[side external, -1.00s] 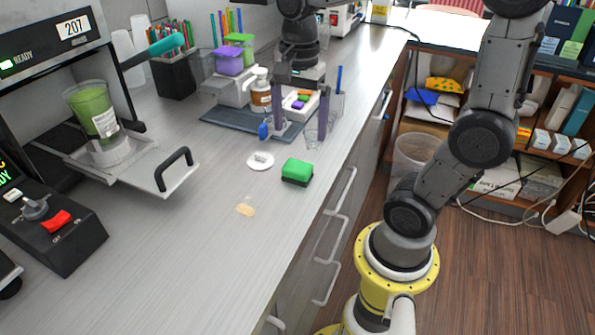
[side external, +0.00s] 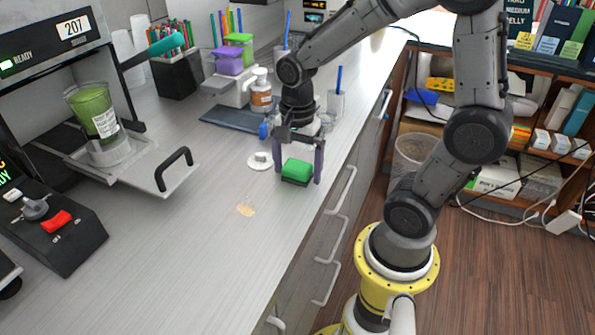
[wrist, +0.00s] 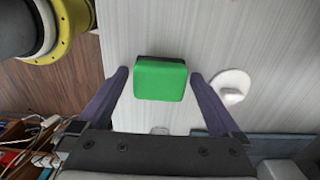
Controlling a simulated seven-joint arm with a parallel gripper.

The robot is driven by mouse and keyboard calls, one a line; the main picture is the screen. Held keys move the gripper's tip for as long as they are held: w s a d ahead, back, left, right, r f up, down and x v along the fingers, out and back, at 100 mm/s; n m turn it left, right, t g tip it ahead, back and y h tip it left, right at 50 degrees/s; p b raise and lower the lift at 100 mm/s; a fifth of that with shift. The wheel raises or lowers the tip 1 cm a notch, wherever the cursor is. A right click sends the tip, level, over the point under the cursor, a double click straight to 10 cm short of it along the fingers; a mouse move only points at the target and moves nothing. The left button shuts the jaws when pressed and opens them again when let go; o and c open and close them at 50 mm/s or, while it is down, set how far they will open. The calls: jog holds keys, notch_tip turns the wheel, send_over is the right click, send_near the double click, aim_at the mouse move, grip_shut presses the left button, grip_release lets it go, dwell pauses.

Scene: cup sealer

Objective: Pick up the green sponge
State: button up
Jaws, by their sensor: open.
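The green sponge (side external: 297,170) lies on the counter, green on top with a dark layer below. It also shows in the wrist view (wrist: 160,81), between and just ahead of the two fingertips. My gripper (side external: 299,178) is open, pointing down, with one purple finger on each side of the sponge. In the wrist view my gripper (wrist: 159,74) shows a gap between each finger and the sponge. I cannot tell exactly how far the tips are above the counter.
A white round lid (side external: 259,161) lies just left of my gripper. The sealer's tray (side external: 150,170) with a green cup (side external: 93,112) stands left. Behind are a brown bottle (side external: 261,92) and a dark mat (side external: 225,118).

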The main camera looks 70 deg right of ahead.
aim_at(297, 165)
jog(key=c, duration=1.2)
jog(key=shift+r, duration=0.1)
jog(key=shift+c, duration=0.2)
jog(key=shift+r, duration=0.45)
notch_tip(297, 165, up, 2)
jog(key=shift+r, duration=0.1)
jog(key=s+a+r, duration=0.2)
jog(key=s+r, duration=0.7)
jog(key=s, duration=0.4)
jog(key=shift+s+a+r, duration=0.4)
